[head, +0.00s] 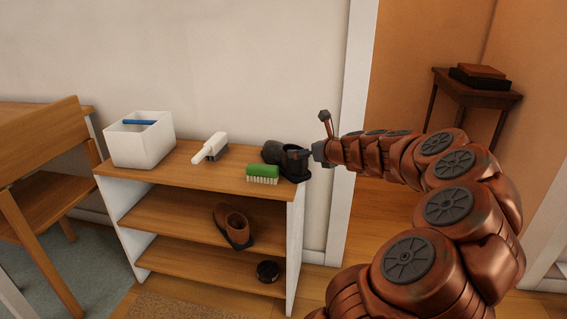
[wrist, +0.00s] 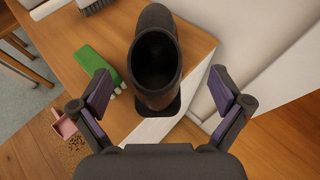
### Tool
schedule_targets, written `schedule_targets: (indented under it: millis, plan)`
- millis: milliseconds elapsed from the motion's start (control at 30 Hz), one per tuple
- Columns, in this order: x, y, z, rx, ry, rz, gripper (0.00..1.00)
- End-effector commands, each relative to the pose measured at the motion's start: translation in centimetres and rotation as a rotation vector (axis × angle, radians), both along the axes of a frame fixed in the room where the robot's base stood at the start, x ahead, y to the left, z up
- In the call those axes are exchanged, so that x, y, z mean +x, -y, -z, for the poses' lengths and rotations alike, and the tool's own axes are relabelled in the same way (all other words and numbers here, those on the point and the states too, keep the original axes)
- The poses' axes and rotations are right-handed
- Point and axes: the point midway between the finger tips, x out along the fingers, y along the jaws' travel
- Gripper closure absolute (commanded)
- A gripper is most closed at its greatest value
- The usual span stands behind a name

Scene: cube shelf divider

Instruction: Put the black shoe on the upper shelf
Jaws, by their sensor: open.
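The black shoe (head: 283,158) lies on the top board of the shelf unit (head: 232,168), at its right end. In the wrist view the black shoe (wrist: 155,58) shows its round opening towards me, between and ahead of my fingers. My gripper (head: 306,155) is at the shoe's right side; in the wrist view my gripper (wrist: 160,105) is open, with a finger on either side of the shoe's near end and gaps visible. The unit has a middle board below the top, holding a brown shoe (head: 232,226), and a lower board with a dark round tin (head: 267,271).
A green brush (head: 263,173) stands close to the shoe's front left. A white-and-grey brush (head: 210,147) and a white bin (head: 139,138) with a blue item are further left. A wall is behind, and a white door frame (head: 351,130) stands to the right.

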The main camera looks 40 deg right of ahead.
Motion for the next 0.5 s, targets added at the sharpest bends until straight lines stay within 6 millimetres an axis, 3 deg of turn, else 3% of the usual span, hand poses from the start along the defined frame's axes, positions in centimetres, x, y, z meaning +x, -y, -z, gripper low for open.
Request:
schedule_targets:
  millis: [500]
  plan:
    - [4.5,0.2,2.2,-0.005,-0.004,-0.009,0.00]
